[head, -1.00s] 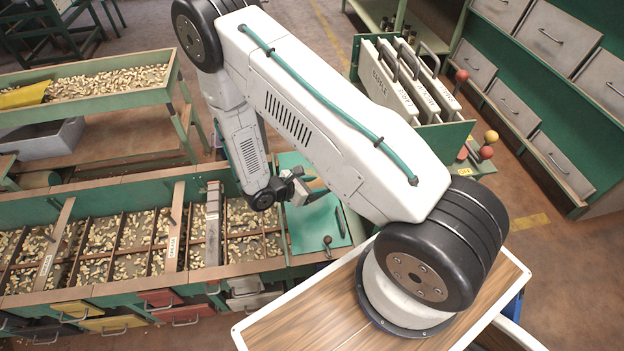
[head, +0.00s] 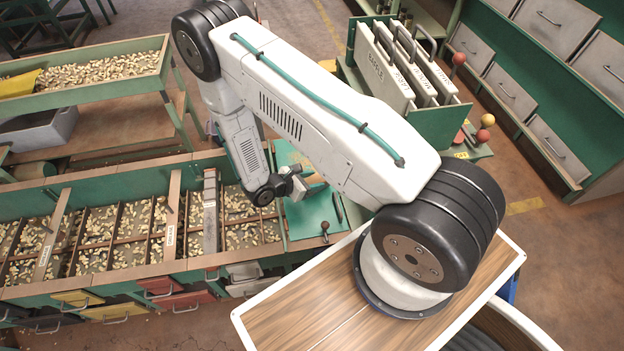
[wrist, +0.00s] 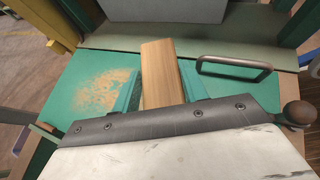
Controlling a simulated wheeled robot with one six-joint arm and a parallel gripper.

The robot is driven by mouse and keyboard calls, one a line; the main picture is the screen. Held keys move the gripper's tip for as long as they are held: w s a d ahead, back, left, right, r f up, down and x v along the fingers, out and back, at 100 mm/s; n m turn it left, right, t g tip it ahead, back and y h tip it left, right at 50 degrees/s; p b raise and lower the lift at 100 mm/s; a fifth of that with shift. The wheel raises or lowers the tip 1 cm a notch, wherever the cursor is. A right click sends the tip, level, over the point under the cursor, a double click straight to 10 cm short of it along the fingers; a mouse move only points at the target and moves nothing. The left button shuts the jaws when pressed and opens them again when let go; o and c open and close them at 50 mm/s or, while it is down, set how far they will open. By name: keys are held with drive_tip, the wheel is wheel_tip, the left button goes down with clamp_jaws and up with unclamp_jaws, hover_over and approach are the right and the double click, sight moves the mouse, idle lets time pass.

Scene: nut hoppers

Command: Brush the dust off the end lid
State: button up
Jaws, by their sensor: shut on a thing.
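The end lid (head: 318,214) is a flat green panel at the right end of the long nut hopper. It also fills the middle of the wrist view (wrist: 245,92). A tan patch of dust (wrist: 104,90) lies on its left part in the wrist view. My gripper (head: 298,188) is over the lid. Its green fingers (wrist: 160,86) are shut on a wooden brush (wrist: 160,62), seen as a plain tan block to the right of the dust. The bristles are hidden, so I cannot tell whether they touch the lid.
A dark bar handle (wrist: 235,68) stands on the lid, right of the brush. A round brown knob (wrist: 298,113) is at the lid's right edge. The nut hopper (head: 110,280) extends left. A rack of labelled white boards (head: 385,75) stands behind.

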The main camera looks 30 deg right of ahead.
drive_tip(key=shift+f, duration=1)
drive_tip(key=shift+w, duration=0.15)
